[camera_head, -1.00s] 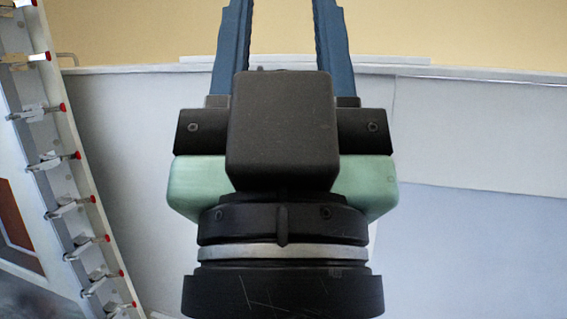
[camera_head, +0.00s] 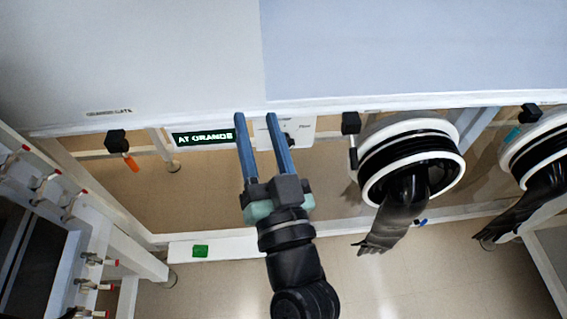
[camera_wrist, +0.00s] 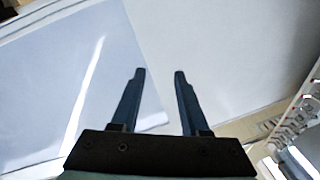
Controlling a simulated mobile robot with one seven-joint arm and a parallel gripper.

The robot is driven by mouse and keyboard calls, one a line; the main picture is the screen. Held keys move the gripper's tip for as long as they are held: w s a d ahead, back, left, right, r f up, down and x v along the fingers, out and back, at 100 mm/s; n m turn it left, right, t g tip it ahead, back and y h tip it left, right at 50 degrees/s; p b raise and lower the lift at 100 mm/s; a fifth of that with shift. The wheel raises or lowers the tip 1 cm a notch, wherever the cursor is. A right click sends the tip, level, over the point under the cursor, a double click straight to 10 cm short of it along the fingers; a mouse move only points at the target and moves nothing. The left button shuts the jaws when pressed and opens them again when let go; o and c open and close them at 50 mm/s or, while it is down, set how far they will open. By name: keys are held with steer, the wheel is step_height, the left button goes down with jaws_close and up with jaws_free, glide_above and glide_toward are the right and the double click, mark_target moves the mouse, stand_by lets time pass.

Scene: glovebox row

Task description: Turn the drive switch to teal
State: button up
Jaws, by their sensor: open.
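My gripper (camera_head: 255,118) is open and empty, its two blue fingers pointing up in the head view. It also shows in the wrist view (camera_wrist: 160,73), with pale panels beyond the fingertips. A white switch plate (camera_head: 302,128) with small dark markings sits on the front below the pale cabinet. A black knob (camera_head: 289,139) shows on it, just right of the right finger, which partly covers the plate. I cannot tell the knob's exact pointing. A dark display (camera_head: 203,138) left of the fingers reads "AT ORANGE". The switch is not recognisable in the wrist view.
A black block with an orange tab (camera_head: 131,163) is at left, and a teal tab (camera_head: 512,134) is at far right. Glove ports with black gloves (camera_head: 398,205) stand right of my arm. A rack with red-tipped fittings (camera_head: 45,180) is at left.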

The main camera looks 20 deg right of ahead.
steer(key=s+d+f+m+g+h+b, duration=0.1)
steer(key=s+d+f+m+b, duration=0.15)
steer(key=f, duration=0.65)
steer(key=s+d+f+m+g+h+b, duration=0.15)
steer(key=s+f, duration=0.25)
steer(key=f, duration=0.4)
steer(key=p+x, duration=0.4)
steer(key=x, duration=0.9)
steer(key=shift+a+f+p, duration=0.2)
steer(key=shift+f+p, duration=0.1)
steer(key=shift+p, duration=0.1)
jaws_close()
